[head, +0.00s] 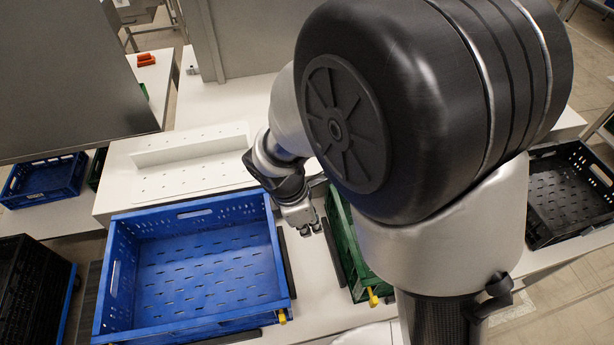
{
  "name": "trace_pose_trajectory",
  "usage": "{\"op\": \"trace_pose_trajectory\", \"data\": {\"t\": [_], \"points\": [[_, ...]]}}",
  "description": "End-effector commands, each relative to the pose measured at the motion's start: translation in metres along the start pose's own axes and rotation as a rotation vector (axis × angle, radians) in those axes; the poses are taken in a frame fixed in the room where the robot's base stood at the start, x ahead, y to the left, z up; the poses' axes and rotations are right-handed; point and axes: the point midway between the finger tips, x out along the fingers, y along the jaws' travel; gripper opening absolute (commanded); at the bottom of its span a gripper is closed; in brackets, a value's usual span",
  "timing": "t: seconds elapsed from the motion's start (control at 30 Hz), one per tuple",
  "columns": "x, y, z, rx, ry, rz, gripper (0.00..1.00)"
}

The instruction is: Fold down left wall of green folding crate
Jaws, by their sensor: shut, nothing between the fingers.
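The green folding crate (347,240) stands on the white table at the centre right. Its left wall shows upright as a narrow strip. My arm hides most of the rest of the crate, so the state of its other walls cannot be told. A yellow piece (373,297) sits at its near corner. My gripper (308,231) points down just left of that left wall, between the green crate and the blue crate. It is shut and empty, and whether it touches the wall cannot be told.
A large blue crate (278,262) with upright walls stands close on the left. Dark rails (333,254) flank the gap. A white perforated panel (188,178) lies behind. A black crate (548,240) is at right; another blue crate (75,184) is far left.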

Motion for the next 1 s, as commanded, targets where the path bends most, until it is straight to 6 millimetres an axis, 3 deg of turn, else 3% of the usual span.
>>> {"op": "trace_pose_trajectory", "data": {"t": [0.07, 0.2, 0.33, 1.0], "points": [[0.020, -0.001, -0.001, -0.001, -0.001, -0.003, 0.00], [0.020, 0.000, 0.024, 0.006, 0.001, 0.001, 0.00], [0.022, 0.000, 0.035, 0.004, 0.001, 0.000, 0.00], [0.019, 0.007, 0.045, 0.005, 0.035, -0.001, 0.00]]}}
